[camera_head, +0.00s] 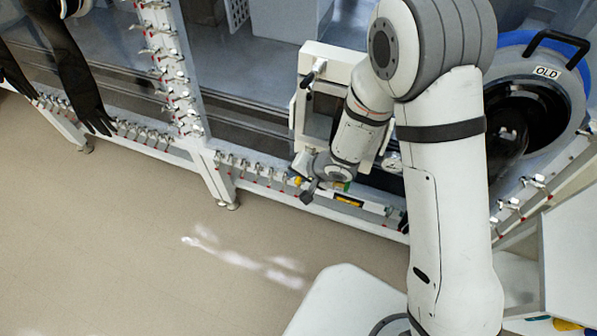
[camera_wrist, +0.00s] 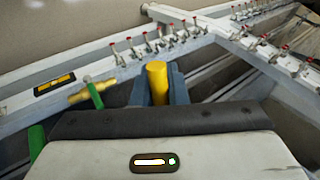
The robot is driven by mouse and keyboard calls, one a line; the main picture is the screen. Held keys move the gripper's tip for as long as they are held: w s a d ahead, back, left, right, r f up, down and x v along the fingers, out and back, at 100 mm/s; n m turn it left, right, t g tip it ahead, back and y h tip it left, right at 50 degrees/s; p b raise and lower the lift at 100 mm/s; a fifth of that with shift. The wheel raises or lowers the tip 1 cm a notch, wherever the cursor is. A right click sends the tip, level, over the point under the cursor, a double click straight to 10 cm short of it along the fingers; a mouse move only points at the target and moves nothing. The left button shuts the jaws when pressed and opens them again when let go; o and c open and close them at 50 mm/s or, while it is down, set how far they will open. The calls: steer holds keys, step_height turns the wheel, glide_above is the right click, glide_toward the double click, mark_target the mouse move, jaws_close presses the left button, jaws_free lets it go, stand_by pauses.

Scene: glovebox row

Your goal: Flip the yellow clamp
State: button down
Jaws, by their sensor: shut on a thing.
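The yellow clamp (camera_wrist: 157,82) shows in the wrist view as an upright yellow cylinder between the blue-grey fingers of my gripper (camera_wrist: 158,92). My gripper is shut on it. In the head view my gripper (camera_head: 306,187) is at the lower front beam of the glovebox frame, left of my forearm. A small yellow part of the clamp (camera_head: 298,181) shows beside the fingers. The clamp's base and pivot are hidden by the gripper.
A green lever with a brass-coloured end (camera_wrist: 92,94) stands close left of my gripper in the wrist view. Small metal clamps with red tips (camera_head: 258,172) line the beams. Black gloves (camera_head: 75,65) hang at left. A round port marked OLD (camera_head: 547,72) is at right. The floor (camera_head: 110,240) in front is clear.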

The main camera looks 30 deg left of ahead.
steer(key=c, duration=1.4)
jaws_free()
steer(key=shift+c, duration=0.2)
steer(key=v, duration=0.7)
steer(key=shift+d+r, duration=0.2)
steer(key=shift+r, duration=0.15)
